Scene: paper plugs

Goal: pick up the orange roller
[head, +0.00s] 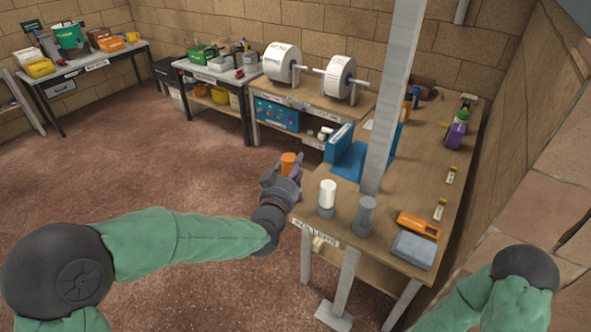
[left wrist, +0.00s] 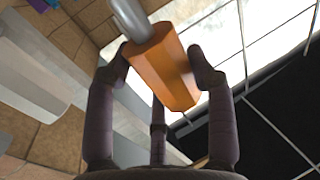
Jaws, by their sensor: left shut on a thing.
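The orange roller (head: 288,164) is held up in my left gripper (head: 293,170), beside the near left edge of the workbench. In the left wrist view the orange roller (left wrist: 165,72) sits between the dark fingers of my left gripper (left wrist: 158,78), which are closed on its sides. A grey rod-like end shows at its top left there. In the head view, a white roller (head: 327,191) stands upright on a grey base on the bench. My right arm comes in at the bottom right; its gripper is out of view.
The workbench (head: 340,222) carries a grey cylinder (head: 364,214), an orange tool (head: 418,225) and a grey box (head: 412,250). A tall grey post (head: 392,95) rises from it. Large white paper rolls (head: 283,62) stand on the bench behind. The floor (head: 150,165) at left is open.

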